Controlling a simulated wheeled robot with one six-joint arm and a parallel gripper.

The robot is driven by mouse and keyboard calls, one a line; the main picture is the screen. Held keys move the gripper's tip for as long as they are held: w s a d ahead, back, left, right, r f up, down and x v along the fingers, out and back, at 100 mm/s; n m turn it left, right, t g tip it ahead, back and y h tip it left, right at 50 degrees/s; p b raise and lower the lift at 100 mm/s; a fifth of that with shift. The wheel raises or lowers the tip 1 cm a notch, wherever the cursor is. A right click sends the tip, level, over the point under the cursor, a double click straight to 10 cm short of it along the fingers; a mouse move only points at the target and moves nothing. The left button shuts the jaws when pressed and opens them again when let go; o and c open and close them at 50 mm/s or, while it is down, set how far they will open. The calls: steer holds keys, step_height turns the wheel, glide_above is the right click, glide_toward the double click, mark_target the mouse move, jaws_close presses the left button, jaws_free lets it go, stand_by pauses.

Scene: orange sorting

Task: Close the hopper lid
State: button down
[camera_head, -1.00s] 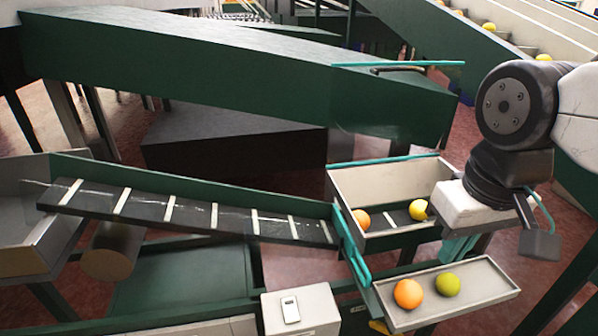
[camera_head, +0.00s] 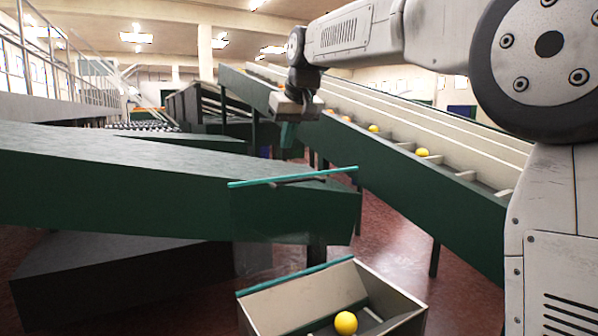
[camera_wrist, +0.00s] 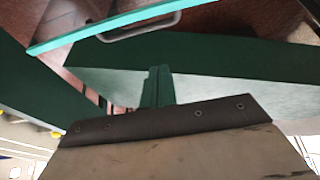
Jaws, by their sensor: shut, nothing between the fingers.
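The hopper (camera_head: 290,304) is a pale-walled open box at the bottom of the head view, with a yellow orange (camera_head: 346,323) inside. Its lid (camera_head: 252,182) is a see-through panel standing up behind the box, with a teal top edge and a dark handle (camera_head: 300,180). The lid is open. In the wrist view the lid's teal edge (camera_wrist: 90,36) and handle (camera_wrist: 140,29) cross the top.
A long green conveyor (camera_head: 420,185) with several oranges slopes down at the right. A large green sloped housing (camera_head: 120,190) lies behind and left of the lid. Red floor (camera_head: 400,250) shows between the hopper and the conveyor.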

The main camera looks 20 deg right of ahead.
steer(key=s+d+f+x, duration=0.1)
steer(key=x, duration=0.8)
steer(key=shift+s, duration=0.25)
steer(key=shift+s+a, duration=0.1)
steer(key=shift+a, duration=0.05)
